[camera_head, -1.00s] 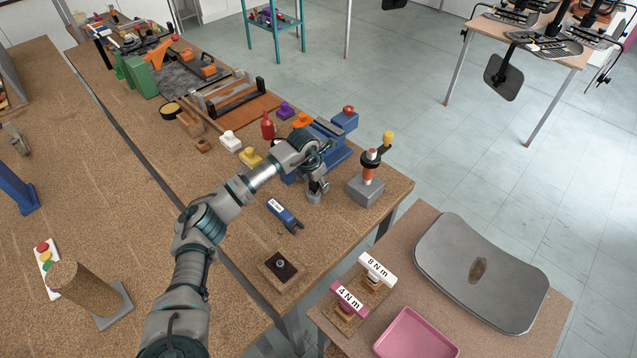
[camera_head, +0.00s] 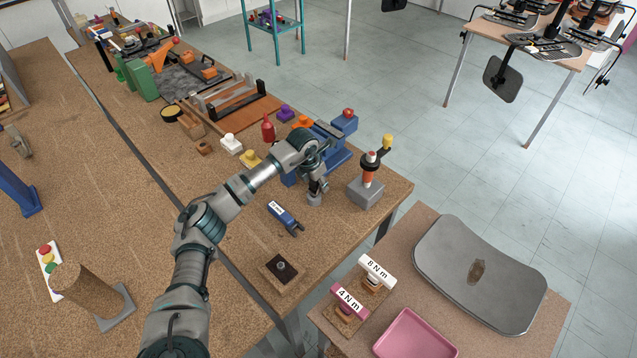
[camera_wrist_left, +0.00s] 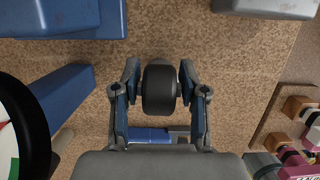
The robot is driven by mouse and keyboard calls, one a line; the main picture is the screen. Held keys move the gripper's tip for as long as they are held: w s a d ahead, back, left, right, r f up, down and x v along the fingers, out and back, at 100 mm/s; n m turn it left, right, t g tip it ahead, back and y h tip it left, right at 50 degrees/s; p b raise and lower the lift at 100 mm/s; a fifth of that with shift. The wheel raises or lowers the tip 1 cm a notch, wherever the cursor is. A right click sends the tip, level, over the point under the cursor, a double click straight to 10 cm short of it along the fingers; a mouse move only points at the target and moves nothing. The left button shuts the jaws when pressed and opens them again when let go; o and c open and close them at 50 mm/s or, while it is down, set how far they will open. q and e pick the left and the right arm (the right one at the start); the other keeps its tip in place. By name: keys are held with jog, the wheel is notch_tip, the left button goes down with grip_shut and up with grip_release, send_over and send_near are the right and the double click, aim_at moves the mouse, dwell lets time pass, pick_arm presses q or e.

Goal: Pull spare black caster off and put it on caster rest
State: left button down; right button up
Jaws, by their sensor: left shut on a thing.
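My left gripper (camera_head: 315,190) is low over the bench, in front of the blue vise (camera_head: 325,150). In the left wrist view its two fingers (camera_wrist_left: 160,90) are shut on the black caster (camera_wrist_left: 159,92), one on each side of the wheel. A grey round part shows partly behind the wheel; I cannot tell whether the caster is still joined to anything. No caster rest can be told for sure; a wooden block with a dark top and a metal peg (camera_head: 280,266) sits near the bench's front edge.
A blue hand tool (camera_head: 285,218) lies on the bench close by my gripper. A grey block with an orange-and-black handle (camera_head: 367,190) stands to the right. A lower table holds pink and white torque tools (camera_head: 349,302), a pink tray (camera_head: 415,335) and a grey seat plate (camera_head: 480,270).

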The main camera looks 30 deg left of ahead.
pick_arm(q)
jog(key=shift+r, duration=0.2)
pick_arm(e)
jog(key=shift+r, duration=0.25)
pick_arm(q)
jog(key=shift+r+p, duration=0.45)
jog(key=shift+p, duration=0.05)
pick_arm(e)
jog(key=shift+w+r, duration=0.1)
jog(key=shift+r, duration=0.2)
pick_arm(q)
jog(key=shift+f, duration=0.1)
jog(key=c, duration=1.3)
grip_release()
jog(key=shift+c, duration=0.2)
grip_shut()
jog(key=shift+r+p, duration=1.4)
jog(key=shift+r, duration=0.6)
pick_arm(e)
jog(key=r, duration=0.3)
jog(key=shift+w, duration=0.3)
